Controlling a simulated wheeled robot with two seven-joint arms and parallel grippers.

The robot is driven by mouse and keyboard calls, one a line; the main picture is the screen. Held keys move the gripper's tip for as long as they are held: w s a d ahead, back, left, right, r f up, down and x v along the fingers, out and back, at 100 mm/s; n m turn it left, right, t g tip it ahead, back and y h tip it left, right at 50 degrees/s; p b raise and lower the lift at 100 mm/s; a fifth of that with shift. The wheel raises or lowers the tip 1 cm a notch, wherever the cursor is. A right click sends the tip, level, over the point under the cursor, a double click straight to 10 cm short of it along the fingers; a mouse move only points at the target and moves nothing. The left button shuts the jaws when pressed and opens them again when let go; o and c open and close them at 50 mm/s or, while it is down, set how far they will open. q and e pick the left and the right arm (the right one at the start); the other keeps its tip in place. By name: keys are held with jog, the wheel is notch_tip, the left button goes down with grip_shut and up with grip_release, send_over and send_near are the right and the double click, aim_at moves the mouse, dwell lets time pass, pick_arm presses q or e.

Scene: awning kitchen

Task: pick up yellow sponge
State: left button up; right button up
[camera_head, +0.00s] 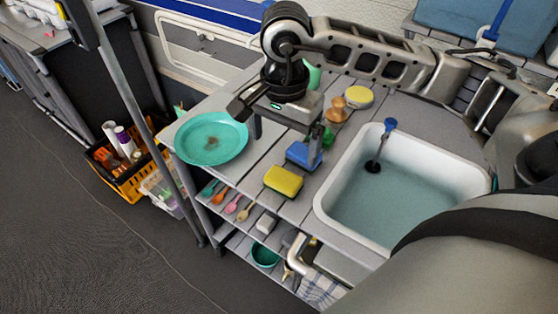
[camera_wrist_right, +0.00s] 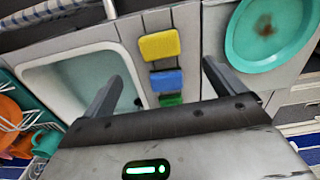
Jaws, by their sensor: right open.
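The yellow sponge (camera_head: 283,181) lies flat near the front edge of the slatted grey counter. In the right wrist view the yellow sponge (camera_wrist_right: 160,45) shows ahead, between the lines of the two fingers. My right gripper (camera_head: 285,143) is open and empty, pointing down above the counter behind the sponge and apart from it. Its two fingers also show spread in the right wrist view (camera_wrist_right: 162,72). A blue sponge or brush (camera_head: 303,155) lies just behind the yellow sponge, partly hidden by a finger. My left gripper is not in view.
A teal plate (camera_head: 211,139) sits left on the counter. A wooden-handled brush (camera_head: 338,110) and round yellow item (camera_head: 359,97) lie behind. A metal post (camera_head: 145,120) stands in front at left.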

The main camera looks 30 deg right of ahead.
jog(key=b, duration=0.3)
send_over(281, 180)
jog(key=f, duration=0.6)
jog(key=shift+w+d+f, duration=0.1)
jog(key=shift+w+d, duration=0.1)
jog(key=shift+d, duration=0.2)
jog(key=f, duration=0.1)
jog(key=f+b, duration=0.1)
jog(key=f, duration=0.3)
jog(key=shift+s+a+f+b, duration=0.15)
jog(key=shift+s+a+b, duration=0.05)
jog(key=shift+a+b, duration=0.15)
jog(key=c, duration=1)
